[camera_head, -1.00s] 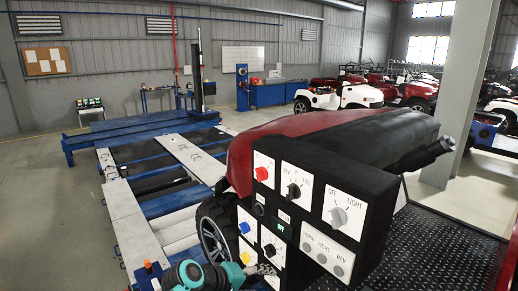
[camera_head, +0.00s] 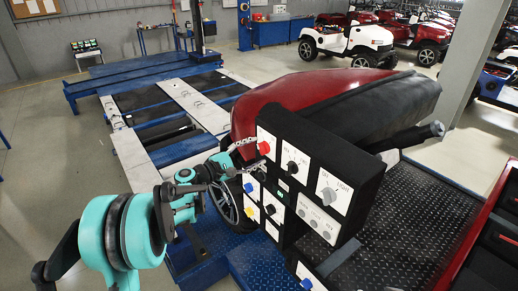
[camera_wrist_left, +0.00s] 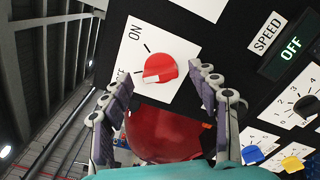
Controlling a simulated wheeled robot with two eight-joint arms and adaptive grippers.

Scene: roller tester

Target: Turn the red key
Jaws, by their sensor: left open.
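The red key (camera_head: 264,148) is a round red knob on a white plate at the upper left of the black control panel (camera_head: 322,145). In the left wrist view the red key (camera_wrist_left: 159,68) shows close up, with "ON" printed beside it and a second label partly hidden. My left gripper (camera_head: 253,157) is at the panel's left edge, beside the key. In the wrist view its two fingers (camera_wrist_left: 166,82) are spread apart, with the key seen between and just beyond their tips. No contact can be made out. My right gripper is not in view.
The panel also carries a black dial (camera_head: 291,166), a grey light switch (camera_head: 329,195), and blue and yellow knobs. A green "OFF" display (camera_wrist_left: 291,47) sits right of the key. The red vehicle hood (camera_head: 290,98) lies behind the panel. Blue roller platforms are at left.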

